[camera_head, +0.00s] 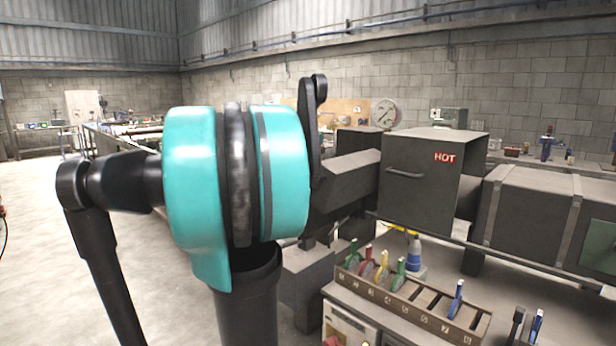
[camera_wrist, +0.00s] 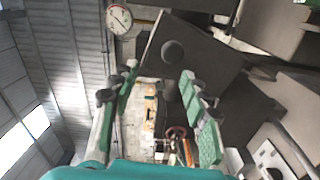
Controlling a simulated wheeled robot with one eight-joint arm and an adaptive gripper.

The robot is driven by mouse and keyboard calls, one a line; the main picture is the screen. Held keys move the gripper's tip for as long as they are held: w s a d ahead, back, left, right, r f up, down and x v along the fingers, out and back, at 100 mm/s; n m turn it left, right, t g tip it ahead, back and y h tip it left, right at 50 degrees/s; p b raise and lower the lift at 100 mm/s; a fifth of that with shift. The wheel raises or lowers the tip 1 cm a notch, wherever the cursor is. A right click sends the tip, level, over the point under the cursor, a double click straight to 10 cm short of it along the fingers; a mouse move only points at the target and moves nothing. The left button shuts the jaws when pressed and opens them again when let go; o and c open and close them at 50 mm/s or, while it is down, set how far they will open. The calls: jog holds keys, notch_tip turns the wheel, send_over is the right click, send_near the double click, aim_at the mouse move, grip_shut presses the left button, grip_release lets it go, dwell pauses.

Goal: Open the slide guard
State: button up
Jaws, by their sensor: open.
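The slide guard (camera_head: 420,190) is a dark grey box with a red HOT label on the machine, right of centre in the head view. A bar handle (camera_head: 405,174) is on its front face. In the wrist view a dark box face (camera_wrist: 212,52), seemingly the guard, is tilted beyond the fingers. A dark rounded piece (camera_wrist: 172,52), perhaps the handle, stands out in front of it, between the finger directions. My gripper (camera_wrist: 160,84) is open, with green-padded fingers apart and nothing clearly between them. My teal arm joint hides the gripper in the head view. Contact cannot be told.
A rack (camera_head: 415,300) with several coloured-handled tools stands below the guard. A blue-and-white bottle (camera_head: 415,256) is behind it. A dark grey machine housing (camera_head: 530,215) continues to the right. A round gauge (camera_head: 385,114) is behind the guard. Open floor lies at left.

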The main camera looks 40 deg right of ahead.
jog(key=a, duration=0.9)
jog(key=shift+s, duration=0.35)
jog(key=shift+a, duration=0.1)
jog(key=shift+c, duration=0.5)
